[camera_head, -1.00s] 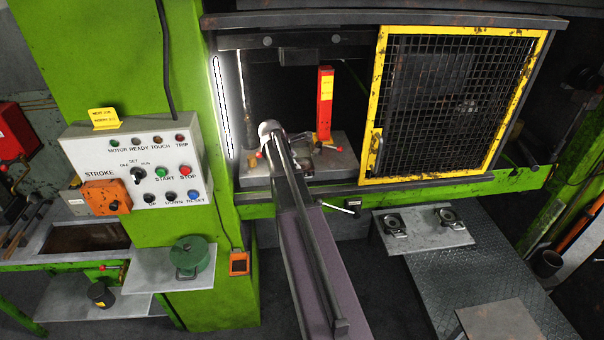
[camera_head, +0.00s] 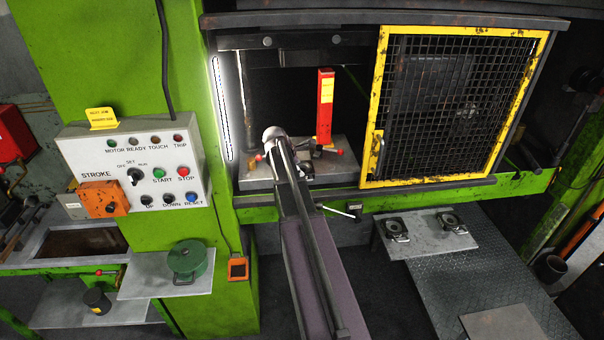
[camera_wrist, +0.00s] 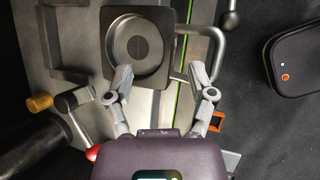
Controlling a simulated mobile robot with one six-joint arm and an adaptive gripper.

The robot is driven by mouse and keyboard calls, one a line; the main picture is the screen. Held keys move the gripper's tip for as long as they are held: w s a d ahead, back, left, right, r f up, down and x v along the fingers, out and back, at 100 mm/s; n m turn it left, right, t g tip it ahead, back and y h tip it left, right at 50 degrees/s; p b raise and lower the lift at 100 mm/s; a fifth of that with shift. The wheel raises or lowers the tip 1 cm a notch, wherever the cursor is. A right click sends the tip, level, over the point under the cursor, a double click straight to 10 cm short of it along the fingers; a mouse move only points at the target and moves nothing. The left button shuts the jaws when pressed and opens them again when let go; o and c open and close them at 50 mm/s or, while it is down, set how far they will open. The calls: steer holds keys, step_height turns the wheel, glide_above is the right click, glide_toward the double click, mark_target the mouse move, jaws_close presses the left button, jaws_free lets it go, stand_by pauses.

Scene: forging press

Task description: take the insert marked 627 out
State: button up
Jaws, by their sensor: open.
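In the wrist view, a dark square insert (camera_wrist: 112,50) with a round dished recess lies on the steel press bed (camera_wrist: 72,22). A bent bar handle (camera_wrist: 219,42) loops out from its right side. I cannot read any number on it. My gripper (camera_wrist: 161,76) is open and empty. Its left finger overlaps the insert's lower edge in the picture, and its right finger is by the handle's loop; contact cannot be told. In the head view, my arm hides most of the insert and my gripper. Two more handled inserts, left (camera_head: 396,229) and right (camera_head: 452,223), stand on a side shelf.
A red post (camera_head: 325,105) with a yellow label stands upright on the bed. A yellow-framed mesh guard (camera_head: 452,105) covers the right half of the press opening; the left half is open. A red-knobbed lever (camera_wrist: 78,112) lies left of my gripper. The control panel (camera_head: 136,172) is at left.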

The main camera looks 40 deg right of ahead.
steer(key=shift+b+x, duration=1.75)
steer(key=shift+x, duration=0.55)
steer(key=shift+a, duration=0.1)
steer(key=c, duration=0.8)
steer(key=shift+s+r, duration=0.1)
steer(key=shift+s, duration=0.05)
jaws_close()
